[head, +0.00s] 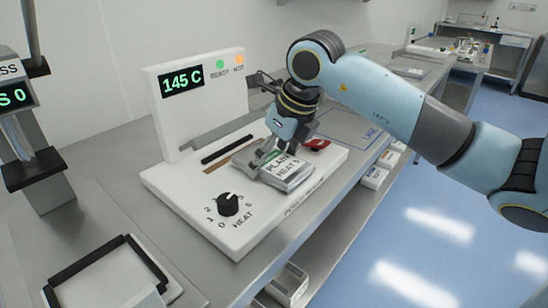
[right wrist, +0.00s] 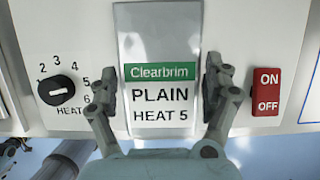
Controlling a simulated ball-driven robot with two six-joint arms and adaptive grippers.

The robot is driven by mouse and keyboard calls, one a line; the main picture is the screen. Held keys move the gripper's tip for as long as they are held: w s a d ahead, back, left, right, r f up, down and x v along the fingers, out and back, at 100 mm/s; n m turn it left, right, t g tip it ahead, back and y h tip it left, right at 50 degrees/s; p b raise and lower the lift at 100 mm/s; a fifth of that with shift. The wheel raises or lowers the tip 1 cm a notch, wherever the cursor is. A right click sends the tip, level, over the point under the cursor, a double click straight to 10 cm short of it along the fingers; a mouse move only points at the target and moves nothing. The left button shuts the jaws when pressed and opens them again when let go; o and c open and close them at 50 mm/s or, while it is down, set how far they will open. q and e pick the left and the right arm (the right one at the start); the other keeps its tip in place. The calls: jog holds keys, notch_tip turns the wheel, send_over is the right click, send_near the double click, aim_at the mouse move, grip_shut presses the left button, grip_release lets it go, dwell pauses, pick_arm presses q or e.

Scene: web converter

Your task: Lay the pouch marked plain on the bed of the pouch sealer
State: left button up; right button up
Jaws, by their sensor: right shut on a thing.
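The pouch marked plain (head: 287,172) is silvery with a green band and the words PLAIN HEAT 5; it also shows in the right wrist view (right wrist: 160,45). It is over the front part of the white pouch sealer (head: 210,225). I cannot tell whether it touches the bed. My right gripper (head: 272,160) is shut on the pouch, one finger at each side edge in the right wrist view (right wrist: 165,105). The sealer's display reads 145 C. The dark sealing bar (head: 226,149) lies behind the pouch. My left gripper is not in view.
The heat knob (head: 229,204) is on the sealer's front left, and the red ON/OFF switch (right wrist: 266,92) is right of the pouch. A dark-edged tray (head: 105,275) is at the lower left. The bench's front edge drops to shelves with boxes (head: 287,285).

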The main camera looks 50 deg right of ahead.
aim_at(255, 152)
jog(key=shift+w+a+b, duration=0.2)
jog(key=shift+w+b, duration=1.05)
jog(key=shift+w, duration=0.8)
jog(key=o, duration=1.1)
jog(key=v, duration=1.2)
jog(key=shift+s+f, duration=0.1)
